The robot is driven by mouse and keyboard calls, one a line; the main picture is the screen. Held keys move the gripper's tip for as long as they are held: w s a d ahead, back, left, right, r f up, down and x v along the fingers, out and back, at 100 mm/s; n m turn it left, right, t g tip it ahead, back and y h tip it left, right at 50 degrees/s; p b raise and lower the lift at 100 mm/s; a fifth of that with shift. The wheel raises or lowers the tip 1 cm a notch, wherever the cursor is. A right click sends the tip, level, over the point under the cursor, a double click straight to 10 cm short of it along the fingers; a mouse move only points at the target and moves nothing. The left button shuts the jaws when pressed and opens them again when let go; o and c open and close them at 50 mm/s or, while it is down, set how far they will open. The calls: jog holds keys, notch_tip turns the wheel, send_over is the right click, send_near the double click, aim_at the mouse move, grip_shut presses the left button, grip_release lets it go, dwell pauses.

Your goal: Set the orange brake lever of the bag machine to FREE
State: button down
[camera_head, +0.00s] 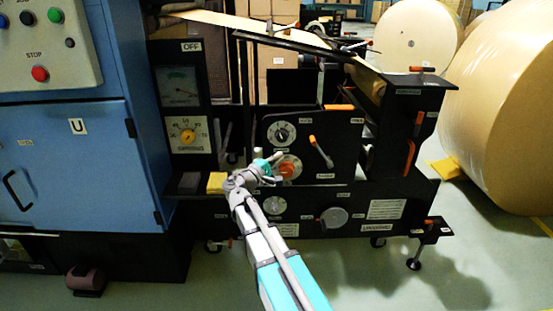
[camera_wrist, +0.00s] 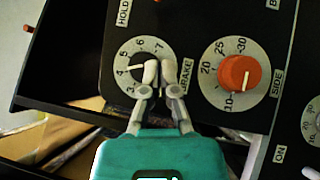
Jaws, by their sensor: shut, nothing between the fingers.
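The brake lever (camera_head: 321,153) is on the black front panel of the bag machine in the head view. It is a grey arm with an orange tip, which leans up and left towards the small plate on its upper left. Another plate sits at its upper right. In the wrist view a plate reading HOLD (camera_wrist: 124,12) shows at the top, but the lever is not clearly visible. My gripper (camera_head: 277,160) is shut and empty, left of the lever. In the wrist view its fingertips (camera_wrist: 158,72) overlap the edge of a numbered dial; contact cannot be told.
The numbered dial (camera_wrist: 136,68) is labelled BRAKE; an orange knob (camera_wrist: 239,73) on the dial labelled SIDE is beside it. An orange handle (camera_head: 410,157) stands farther right. A yellow block (camera_head: 216,182) lies on the ledge at left. Large kraft rolls (camera_head: 505,110) stand at right.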

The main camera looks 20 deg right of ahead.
jog(key=p+x, duration=0.1)
jog(key=x, duration=0.7)
jog(key=shift+s+d+r+p, duration=0.15)
jog(key=shift+s+d, duration=0.05)
jog(key=shift+d, duration=0.35)
jog(key=shift+s+d+r+p, duration=0.1)
jog(key=shift+s+d+p, duration=0.15)
jog(key=shift+d, duration=0.3)
jog(key=shift+s+d+r+p, duration=0.1)
jog(key=shift+s+d+r, duration=0.1)
jog(key=shift+d, duration=0.35)
jog(key=shift+a+r+p, duration=0.1)
jog(key=shift+r+p, duration=0.1)
jog(key=shift+p, duration=0.25)
